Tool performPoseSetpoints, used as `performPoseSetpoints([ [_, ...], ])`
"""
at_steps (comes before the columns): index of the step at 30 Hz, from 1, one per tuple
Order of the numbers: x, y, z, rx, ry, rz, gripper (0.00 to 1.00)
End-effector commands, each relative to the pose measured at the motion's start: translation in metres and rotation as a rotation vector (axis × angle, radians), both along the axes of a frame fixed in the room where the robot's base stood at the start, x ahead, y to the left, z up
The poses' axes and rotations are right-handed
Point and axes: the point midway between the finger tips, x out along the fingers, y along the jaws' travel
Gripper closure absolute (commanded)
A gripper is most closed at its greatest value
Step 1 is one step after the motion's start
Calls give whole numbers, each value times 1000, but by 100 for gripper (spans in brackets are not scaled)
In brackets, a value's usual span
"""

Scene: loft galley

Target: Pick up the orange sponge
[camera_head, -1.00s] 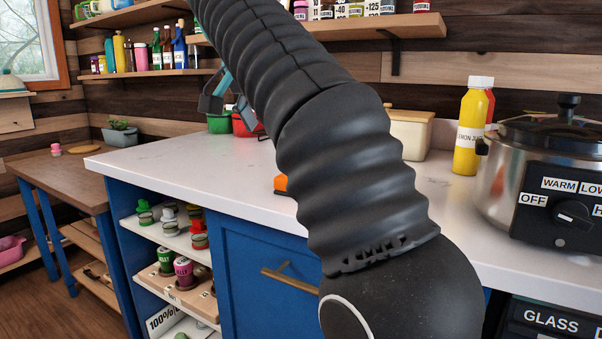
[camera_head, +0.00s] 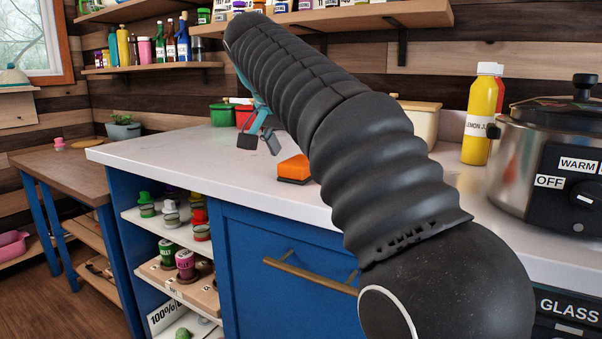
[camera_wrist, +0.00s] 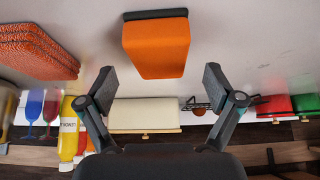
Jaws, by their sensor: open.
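The orange sponge (camera_head: 294,168) lies on the white countertop (camera_head: 200,160), with a dark layer on its underside. It is partly covered by my arm in the head view. In the wrist view the sponge (camera_wrist: 156,46) shows whole, ahead of the fingers and centred between them. My gripper (camera_head: 259,143) is open and empty. It hangs above the counter to the left of the sponge in the head view, apart from it. In the wrist view both fingers of my gripper (camera_wrist: 158,92) are spread wide with nothing between them.
Green (camera_head: 222,116) and red (camera_head: 245,117) containers stand at the back of the counter. A cream box (camera_head: 420,122), a yellow juice bottle (camera_head: 479,120) and a slow cooker (camera_head: 535,150) stand to the right. An orange textured item (camera_wrist: 38,50) shows in the wrist view. The counter around the sponge is clear.

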Motion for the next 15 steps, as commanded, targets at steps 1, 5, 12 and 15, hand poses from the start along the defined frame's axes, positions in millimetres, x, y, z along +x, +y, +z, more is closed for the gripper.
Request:
performPoseSetpoints([
  [1, 3, -3, -10, -1, 2, -1, 9],
  [5, 9, -7, -22, -1, 1, 0, 9],
  [12, 13, -8, -27, 0, 0, 1, 9],
  [15, 13, -8, -27, 0, 0, 2, 9],
])
